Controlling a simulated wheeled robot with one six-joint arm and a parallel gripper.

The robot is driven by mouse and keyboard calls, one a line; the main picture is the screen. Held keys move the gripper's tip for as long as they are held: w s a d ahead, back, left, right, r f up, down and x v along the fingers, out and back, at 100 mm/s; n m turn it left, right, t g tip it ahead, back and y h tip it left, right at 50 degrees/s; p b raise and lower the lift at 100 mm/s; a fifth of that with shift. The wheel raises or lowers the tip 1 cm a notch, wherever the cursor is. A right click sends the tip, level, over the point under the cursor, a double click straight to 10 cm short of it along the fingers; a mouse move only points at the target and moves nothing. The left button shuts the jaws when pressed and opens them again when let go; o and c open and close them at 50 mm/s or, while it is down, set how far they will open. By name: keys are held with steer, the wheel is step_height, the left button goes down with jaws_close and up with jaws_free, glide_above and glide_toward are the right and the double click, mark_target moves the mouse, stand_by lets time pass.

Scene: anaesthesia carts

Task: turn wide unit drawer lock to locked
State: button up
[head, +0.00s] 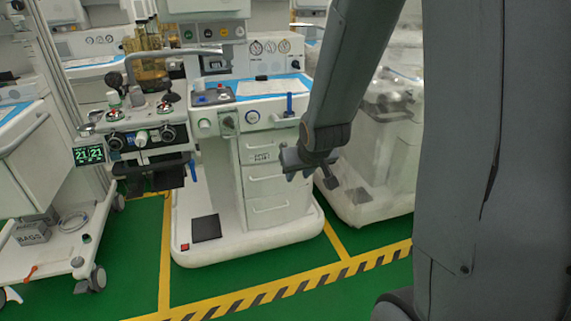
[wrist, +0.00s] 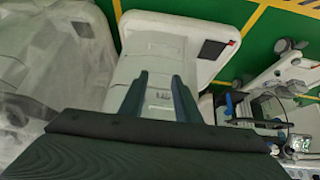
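A white anaesthesia cart with a stack of drawers (head: 268,181) stands in the middle of the head view. The drawers have pale bar handles, and dark lettering marks the upper front. In the wrist view the drawer column (wrist: 158,72) appears upside down between my fingers. I cannot make out the drawer lock or its position in either view. My gripper (head: 311,178) hangs in front of the right side of the drawers, apart from them as far as I can tell. In the wrist view the two fingers of my gripper (wrist: 161,84) are spread with nothing between them.
A cart under a translucent cover (head: 373,160) stands close on the right. A monitor (head: 89,155) and a vaporizer block project at the left. The white base (head: 245,238) with a black pad (head: 206,228) juts forward. Green floor with yellow-black striping is open in front.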

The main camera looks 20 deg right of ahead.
steer(key=w+d+f+t+b, duration=0.2)
steer(key=w+b, duration=0.4)
steer(key=w, duration=0.3)
steer(key=w+d+f+t+b, duration=0.2)
steer(key=w+f+t+b, duration=0.3)
steer(key=w, duration=0.4)
steer(key=w+d+f+t+b, duration=0.2)
steer(key=w+f+t+b, duration=0.1)
steer(key=w+b, duration=0.4)
steer(key=w, duration=0.3)
steer(key=shift+f+t+y+b, duration=0.25)
steer(key=shift+t+y+b, duration=0.05)
steer(key=shift+t+b, duration=0.1)
jaws_close()
